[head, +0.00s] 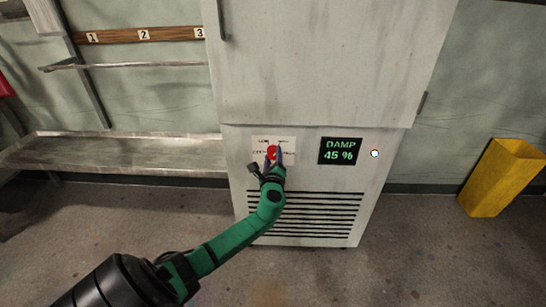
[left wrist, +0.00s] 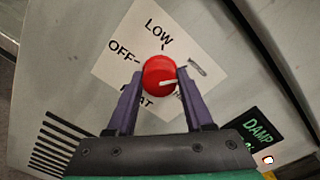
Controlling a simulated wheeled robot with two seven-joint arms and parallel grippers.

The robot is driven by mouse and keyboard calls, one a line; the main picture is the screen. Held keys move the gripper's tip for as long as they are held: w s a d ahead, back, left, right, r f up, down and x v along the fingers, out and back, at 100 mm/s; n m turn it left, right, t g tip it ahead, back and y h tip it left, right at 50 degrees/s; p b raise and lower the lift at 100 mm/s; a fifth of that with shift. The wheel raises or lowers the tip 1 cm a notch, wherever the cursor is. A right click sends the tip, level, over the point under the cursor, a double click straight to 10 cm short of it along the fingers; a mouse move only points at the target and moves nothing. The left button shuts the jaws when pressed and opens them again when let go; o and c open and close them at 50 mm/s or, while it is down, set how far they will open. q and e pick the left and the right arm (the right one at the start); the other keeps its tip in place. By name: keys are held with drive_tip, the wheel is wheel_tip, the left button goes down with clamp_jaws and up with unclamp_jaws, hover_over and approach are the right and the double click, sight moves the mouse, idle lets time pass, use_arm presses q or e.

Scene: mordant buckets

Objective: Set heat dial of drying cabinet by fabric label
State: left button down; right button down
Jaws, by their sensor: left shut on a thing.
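The drying cabinet (head: 310,75) is a tall pale box standing against the wall. Its red heat dial (head: 272,153) sits on a white label plate (head: 289,145) on the lower front. In the left wrist view the dial (left wrist: 157,72) has a white pointer mark aimed to the right. The plate (left wrist: 130,40) there reads LOW and OFF; other words are partly covered or too blurred to read. My left gripper (head: 273,157) is shut on the dial, with one finger on each side, as the left wrist view shows (left wrist: 159,80). No fabric label can be made out. My right gripper is out of view.
A dark display (head: 340,151) beside the dial reads DAMP 45 %, with a small white round spot (head: 375,153) to its right. Vent slots (head: 305,215) lie below. A metal bench (head: 120,153) and a numbered rail (head: 120,36) are left; a yellow bin (head: 500,178) stands right.

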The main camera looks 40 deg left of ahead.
use_arm(q)
drive_tip(key=shift+f, duration=0.1)
drive_tip(key=shift+c, duration=1.4)
unclamp_jaws()
drive_tip(key=shift+s+d, duration=0.15)
drive_tip(key=p+v, duration=0.2)
drive_tip(key=v, duration=1.2)
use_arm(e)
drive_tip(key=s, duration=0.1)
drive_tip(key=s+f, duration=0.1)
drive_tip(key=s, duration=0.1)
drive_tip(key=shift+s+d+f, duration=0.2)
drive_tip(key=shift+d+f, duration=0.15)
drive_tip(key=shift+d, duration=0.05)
use_arm(q)
drive_tip(key=shift+s, duration=0.1)
